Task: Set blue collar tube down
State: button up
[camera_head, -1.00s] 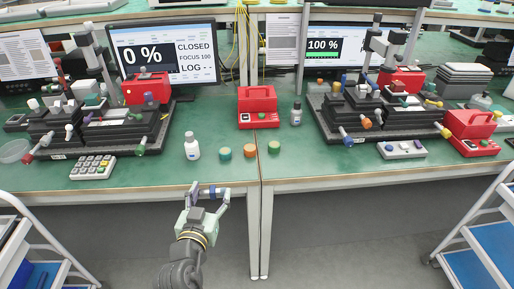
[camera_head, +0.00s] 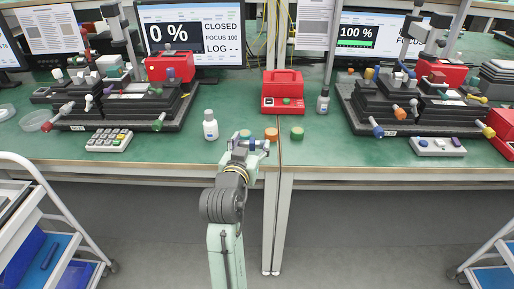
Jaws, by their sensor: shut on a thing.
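My gripper (camera_head: 250,147) is shut on the blue collar tube (camera_head: 252,144), a small grey piece with a blue band lying crosswise between the fingers. The gripper is at the front edge of the green bench (camera_head: 190,152), in front of the round caps. The fingers hide part of the tube. I cannot tell whether the tube touches the bench top.
A teal cap (camera_head: 245,133), an orange cap (camera_head: 271,134) and a green cap (camera_head: 297,134) stand just beyond my gripper. A white bottle (camera_head: 210,126) stands left, a red box (camera_head: 283,92) behind. Bench top right of the green cap is clear.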

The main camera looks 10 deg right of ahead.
aim_at(255, 141)
jog(key=x, duration=0.4)
jog(key=shift+w+d+r+p, duration=0.1)
jog(key=shift+d+r+p, duration=0.05)
jog(key=shift+d+p, duration=0.25)
jog(key=shift+w+d, duration=0.1)
jog(key=shift+f+p, duration=0.35)
jog(key=shift+f, duration=1.5)
jog(key=shift+f, duration=0.1)
jog(key=shift+f, duration=0.15)
jog(key=o, duration=1.2)
jog(key=shift+r, duration=0.25)
jog(key=b+v, duration=0.2)
jog(key=v, duration=1)
